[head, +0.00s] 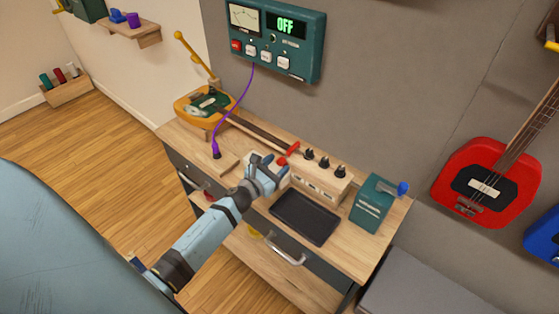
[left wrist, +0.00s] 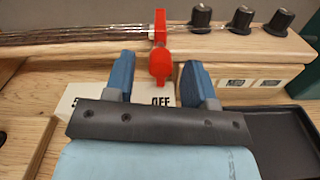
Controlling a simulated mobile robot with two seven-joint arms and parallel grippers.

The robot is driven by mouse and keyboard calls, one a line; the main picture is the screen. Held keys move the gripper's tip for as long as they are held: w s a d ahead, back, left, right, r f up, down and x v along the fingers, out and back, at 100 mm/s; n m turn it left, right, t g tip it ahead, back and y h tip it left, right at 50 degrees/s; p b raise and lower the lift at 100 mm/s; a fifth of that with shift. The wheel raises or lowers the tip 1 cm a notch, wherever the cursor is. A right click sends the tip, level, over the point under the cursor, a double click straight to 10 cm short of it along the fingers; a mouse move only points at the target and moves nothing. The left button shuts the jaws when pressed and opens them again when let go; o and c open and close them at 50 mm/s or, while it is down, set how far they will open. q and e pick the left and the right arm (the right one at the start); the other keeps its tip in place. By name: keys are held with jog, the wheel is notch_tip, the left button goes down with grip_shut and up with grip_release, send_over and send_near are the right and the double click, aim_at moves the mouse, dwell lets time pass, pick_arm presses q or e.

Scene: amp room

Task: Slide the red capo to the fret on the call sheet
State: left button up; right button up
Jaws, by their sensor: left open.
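The red capo (head: 292,149) sits on the strings at the right part of the long wooden neck (head: 262,131). In the left wrist view the capo (left wrist: 160,60) stands upright across the strings, its round red knob hanging toward me. My left gripper (head: 266,167) is open just in front of the neck. In the left wrist view its two blue fingers (left wrist: 151,78) stand on either side of the knob, apart from it. A pale card (left wrist: 150,99) with partly hidden dark lettering lies beneath the fingers; I cannot tell whether it is the call sheet. My right gripper is not in view.
Several black knobs (head: 323,161) stand on the wooden block right of the capo. A dark tray (head: 305,217) and a green box (head: 372,204) occupy the bench's right side. A purple cable (head: 238,105) hangs from the wall panel (head: 277,38), which reads OFF, to the bench.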

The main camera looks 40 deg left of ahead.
pick_arm(q)
jog(key=shift+w+d, duration=0.1)
jog(key=shift+w, duration=0.7)
grip_shut()
jog(key=a+b, duration=0.1)
jog(key=a, duration=0.3)
jog(key=a+b, duration=0.2)
jog(key=a, duration=0.2)
jog(key=a+b, duration=0.1)
jog(key=a, duration=0.3)
jog(key=shift+w+f, duration=0.1)
jog(key=shift+w, duration=0.3)
grip_release()
